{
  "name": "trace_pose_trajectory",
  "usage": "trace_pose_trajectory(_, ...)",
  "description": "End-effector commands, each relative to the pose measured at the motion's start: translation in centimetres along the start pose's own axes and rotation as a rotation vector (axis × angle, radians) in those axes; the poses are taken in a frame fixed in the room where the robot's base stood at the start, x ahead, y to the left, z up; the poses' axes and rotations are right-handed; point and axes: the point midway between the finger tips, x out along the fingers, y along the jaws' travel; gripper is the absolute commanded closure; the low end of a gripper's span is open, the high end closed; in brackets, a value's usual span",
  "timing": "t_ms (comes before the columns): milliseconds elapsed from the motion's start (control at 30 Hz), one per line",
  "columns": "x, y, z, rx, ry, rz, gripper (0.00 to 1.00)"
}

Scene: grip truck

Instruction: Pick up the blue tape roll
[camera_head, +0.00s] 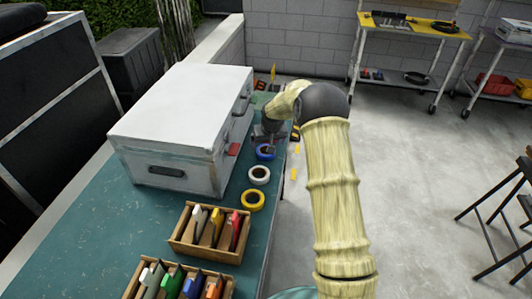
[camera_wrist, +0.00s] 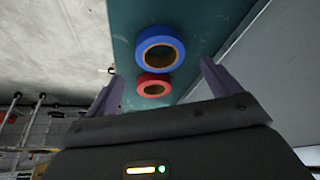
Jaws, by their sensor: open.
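In the wrist view, the blue tape roll (camera_wrist: 160,43) lies ahead of my open gripper (camera_wrist: 158,82). A red tape roll (camera_wrist: 154,84) shows between the fingertips, nearer than the blue one. The gripper holds nothing, and neither finger visibly touches the blue roll.
A white case (camera_head: 185,115) stands left of the rolls. A white tape roll (camera_head: 259,174) and a yellow tape roll (camera_head: 252,199) lie nearer, then wooden boxes (camera_head: 210,232) with coloured items. The table's right edge is close to the rolls. A yellow-topped workbench (camera_head: 415,25) stands at the back.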

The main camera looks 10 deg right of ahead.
Motion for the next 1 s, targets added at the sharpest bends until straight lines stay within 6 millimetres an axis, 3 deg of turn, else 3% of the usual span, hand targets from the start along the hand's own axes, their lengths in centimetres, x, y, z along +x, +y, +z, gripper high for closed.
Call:
trace_pose_trajectory(467,4.9,-0.2,0.2,0.0,-0.002,0.0,0.11)
trace_pose_trajectory(1000,5.1,-0.2,0.2,0.0,-0.001,0.0,0.11)
